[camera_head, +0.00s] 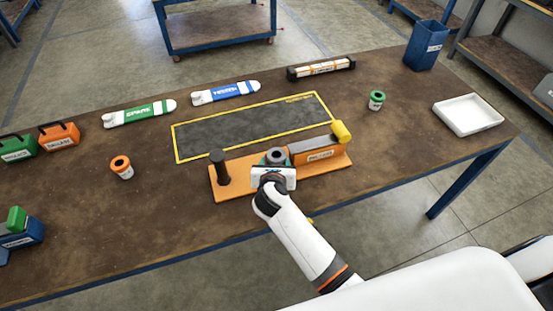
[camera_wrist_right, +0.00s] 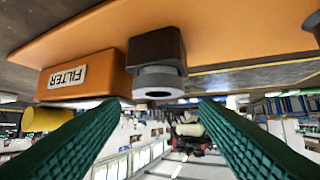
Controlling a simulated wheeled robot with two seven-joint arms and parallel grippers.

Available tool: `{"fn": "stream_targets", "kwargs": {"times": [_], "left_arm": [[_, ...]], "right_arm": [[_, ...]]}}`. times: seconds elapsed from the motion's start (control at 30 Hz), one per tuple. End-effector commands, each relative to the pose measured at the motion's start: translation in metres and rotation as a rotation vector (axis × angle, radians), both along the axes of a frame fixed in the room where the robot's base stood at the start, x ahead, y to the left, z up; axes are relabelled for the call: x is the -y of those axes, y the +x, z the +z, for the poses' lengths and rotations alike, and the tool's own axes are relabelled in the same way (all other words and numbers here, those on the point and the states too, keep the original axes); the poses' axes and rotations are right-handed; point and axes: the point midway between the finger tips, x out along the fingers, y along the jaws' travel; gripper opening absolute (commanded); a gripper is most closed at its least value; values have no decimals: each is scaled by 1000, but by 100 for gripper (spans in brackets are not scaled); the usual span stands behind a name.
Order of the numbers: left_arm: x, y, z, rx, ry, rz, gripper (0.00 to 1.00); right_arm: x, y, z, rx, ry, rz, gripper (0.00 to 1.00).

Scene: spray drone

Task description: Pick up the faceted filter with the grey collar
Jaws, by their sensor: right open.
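The filter (camera_head: 275,156) stands on an orange board on the table, just beyond my right gripper. In the right wrist view it has a dark faceted body (camera_wrist_right: 156,46) and a grey collar (camera_wrist_right: 160,80) around a dark opening. My right gripper (camera_head: 272,173) hides part of it in the head view. In the wrist view the green fingers (camera_wrist_right: 160,106) are apart, one on each side of the collar, with nothing between them that I can see gripped. Contact is not visible. My left gripper is not in view.
The orange board (camera_head: 241,188) also carries a dark post (camera_head: 219,168) and an orange box (camera_head: 315,151) labelled FILTER, with a yellow knob (camera_head: 341,131). A yellow-edged mat (camera_head: 245,122) lies beyond. An orange-topped jar (camera_head: 121,167) and white tray (camera_head: 468,115) stand farther aside.

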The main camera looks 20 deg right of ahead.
Motion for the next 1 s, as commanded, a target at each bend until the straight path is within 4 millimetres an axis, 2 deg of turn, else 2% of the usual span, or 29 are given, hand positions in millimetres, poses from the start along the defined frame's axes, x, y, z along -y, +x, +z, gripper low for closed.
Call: {"fn": "stream_targets", "kwargs": {"times": [0.3,0.6,0.63,0.8,1.0], "left_arm": [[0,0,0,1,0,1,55],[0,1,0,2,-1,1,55],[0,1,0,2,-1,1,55],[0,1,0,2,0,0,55],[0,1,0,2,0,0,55]], "right_arm": [[14,32,-26,1,0,-1,56],[16,37,-29,0,1,0,56],[16,37,-29,0,1,0,55],[16,37,-29,0,1,0,28],[16,37,-29,0,1,0,28]]}}
